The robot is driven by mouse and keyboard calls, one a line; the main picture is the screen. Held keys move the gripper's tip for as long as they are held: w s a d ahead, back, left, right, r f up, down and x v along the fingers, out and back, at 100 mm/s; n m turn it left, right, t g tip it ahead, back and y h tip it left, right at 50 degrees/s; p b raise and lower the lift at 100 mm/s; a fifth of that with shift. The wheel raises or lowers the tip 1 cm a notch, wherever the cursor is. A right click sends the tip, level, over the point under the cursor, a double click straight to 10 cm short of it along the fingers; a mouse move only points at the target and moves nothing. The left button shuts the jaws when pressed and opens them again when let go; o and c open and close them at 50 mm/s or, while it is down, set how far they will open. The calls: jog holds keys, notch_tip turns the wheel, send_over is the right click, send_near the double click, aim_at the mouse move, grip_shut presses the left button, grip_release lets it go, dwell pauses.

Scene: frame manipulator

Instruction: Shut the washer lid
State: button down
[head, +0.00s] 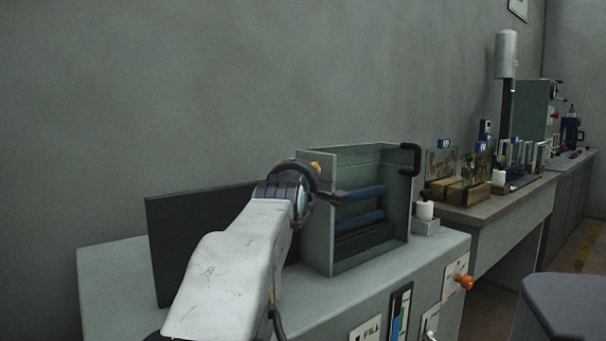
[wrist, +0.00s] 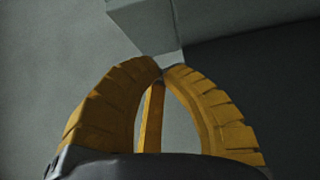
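The washer (head: 112,272) is a grey-green cabinet with an open-fronted box on top holding blue rollers (head: 362,194). A greenish panel (head: 368,155) stands upright at the back of the box, with a black handle (head: 411,158) at its upper right; it looks like the raised lid, but I cannot be sure. My gripper is mostly hidden behind my wrist in the head view, beside the box's left wall (head: 316,230). In the wrist view my gripper (wrist: 163,67) has its yellow fingertips together. A grey edge (wrist: 145,25) shows just beyond the tips; contact is unclear.
A dark flat panel (head: 200,220) stands on the cabinet behind my arm. An orange knob (head: 464,282) sticks out in front. A bench (head: 500,205) with frames and blocks stands at right, and a dark seat (head: 570,300) at lower right.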

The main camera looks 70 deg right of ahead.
jog(key=s+a, duration=0.2)
jog(key=a, duration=0.7)
jog(key=shift+p, duration=0.3)
